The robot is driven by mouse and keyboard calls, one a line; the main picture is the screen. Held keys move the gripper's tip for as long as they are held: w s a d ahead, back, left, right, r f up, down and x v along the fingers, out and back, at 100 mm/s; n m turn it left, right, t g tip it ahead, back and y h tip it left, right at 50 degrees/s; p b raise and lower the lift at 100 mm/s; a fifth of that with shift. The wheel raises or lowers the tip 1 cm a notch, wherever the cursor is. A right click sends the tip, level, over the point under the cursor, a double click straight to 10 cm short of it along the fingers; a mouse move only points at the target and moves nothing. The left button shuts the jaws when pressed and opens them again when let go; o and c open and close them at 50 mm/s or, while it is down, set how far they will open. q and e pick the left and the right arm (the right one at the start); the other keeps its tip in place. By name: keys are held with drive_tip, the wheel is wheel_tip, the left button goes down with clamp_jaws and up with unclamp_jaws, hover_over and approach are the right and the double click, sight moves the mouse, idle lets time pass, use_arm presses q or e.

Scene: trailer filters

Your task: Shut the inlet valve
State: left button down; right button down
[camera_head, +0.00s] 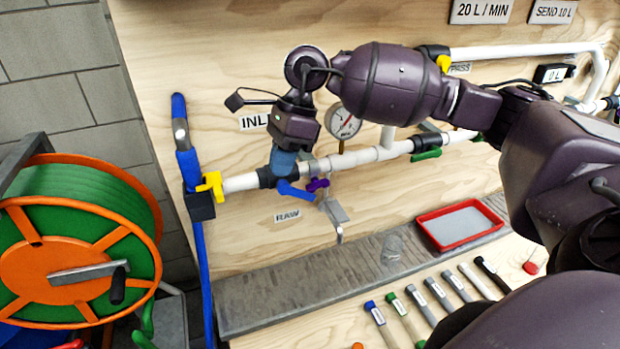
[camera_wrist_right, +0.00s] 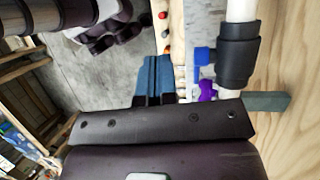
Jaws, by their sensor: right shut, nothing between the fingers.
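The inlet valve (camera_head: 266,177) is a dark body on the white pipe, under the partly hidden label that starts "INL" (camera_head: 254,122). Its blue lever (camera_head: 297,191) points right and slightly down in the head view. In the right wrist view the blue lever (camera_wrist_right: 199,58) stands off the black valve body (camera_wrist_right: 238,55) and runs roughly along the pipe. My right gripper (camera_head: 282,165) is shut and empty, with its blue fingertips right by the valve and lever. In the right wrist view the closed fingers (camera_wrist_right: 152,82) appear beside the lever with a gap between. My left gripper is not seen.
A yellow-handled valve (camera_head: 211,185) is to the left and a purple tap (camera_head: 317,185) close to the right. A pressure gauge (camera_head: 343,122) stands above the pipe. A red tray (camera_head: 459,240) and several strips lie below. A green hose reel (camera_head: 75,240) stands at left.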

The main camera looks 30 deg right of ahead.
drive_tip(key=w+d+r+h, duration=0.1)
drive_tip(key=d+r+h, duration=0.4)
drive_tip(key=d, duration=0.4)
hover_over(310, 193)
drive_tip(key=d, duration=0.2)
drive_tip(key=shift+t, duration=0.3)
drive_tip(key=f, duration=0.6)
drive_tip(key=f+p, duration=0.1)
drive_tip(key=f, duration=0.2)
drive_tip(key=shift+s+d+f, duration=0.15)
drive_tip(key=shift+s+f, duration=0.1)
drive_tip(key=shift+f, duration=0.1)
drive_tip(key=shift+w+a+f, duration=0.2)
drive_tip(key=shift+a+f, duration=0.5)
drive_tip(key=shift+f, duration=0.2)
drive_tip(key=shift+w+a+f+p, duration=0.1)
drive_tip(key=shift+a+f+p, duration=0.25)
drive_tip(key=shift+f, duration=0.35)
drive_tip(key=shift+f+y+b, duration=0.45)
drive_tip(key=shift+y+b, duration=0.25)
drive_tip(key=shift+b, duration=0.35)
drive_tip(key=shift+r, duration=0.3)
